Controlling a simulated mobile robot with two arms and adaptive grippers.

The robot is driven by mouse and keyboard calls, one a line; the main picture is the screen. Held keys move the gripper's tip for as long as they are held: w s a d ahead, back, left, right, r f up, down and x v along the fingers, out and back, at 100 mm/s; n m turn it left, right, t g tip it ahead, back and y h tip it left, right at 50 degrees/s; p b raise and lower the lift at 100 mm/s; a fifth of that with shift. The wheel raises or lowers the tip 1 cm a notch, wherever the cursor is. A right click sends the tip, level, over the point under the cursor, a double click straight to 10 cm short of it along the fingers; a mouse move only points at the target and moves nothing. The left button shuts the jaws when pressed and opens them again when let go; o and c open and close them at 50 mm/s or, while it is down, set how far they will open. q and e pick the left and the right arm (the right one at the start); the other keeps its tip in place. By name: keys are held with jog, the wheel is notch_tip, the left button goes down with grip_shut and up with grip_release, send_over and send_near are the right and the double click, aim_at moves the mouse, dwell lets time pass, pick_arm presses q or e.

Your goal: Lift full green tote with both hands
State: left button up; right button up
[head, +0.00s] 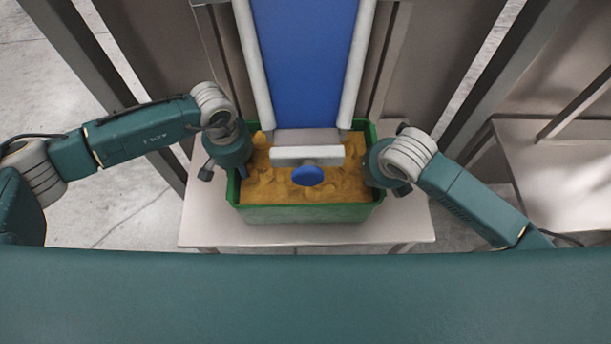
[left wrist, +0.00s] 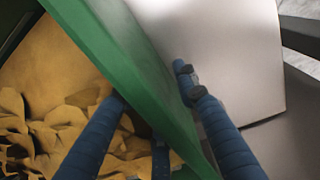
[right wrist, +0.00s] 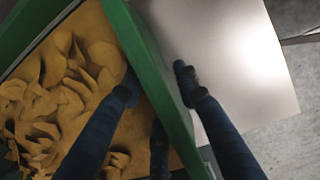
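The green tote (head: 305,214) stands on a light table and is filled with yellow-orange chips (head: 345,190). My left gripper (head: 238,172) is at its left wall. In the left wrist view, the open blue fingers (left wrist: 150,86) straddle the green wall, one inside over the chips and one outside, with a gap on the outer side. My right gripper (head: 374,180) is at the right wall. In the right wrist view, its open fingers (right wrist: 155,78) also straddle the wall. The fingertips are mostly hidden in the head view.
The light table (head: 210,231) has a narrow bare strip around the tote. A blue chute (head: 305,60) with pale side rails comes down over the tote's back, with a blue knob (head: 307,176) at its end. Grey posts stand on both sides. Another table (head: 560,170) is at the right.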

pick_arm(q)
grip_shut()
pick_arm(e)
grip_shut()
pick_arm(q)
jog(key=shift+w+d+r, duration=0.1)
jog(key=shift+r, duration=0.05)
pick_arm(e)
jog(key=shift+w+r, duration=0.15)
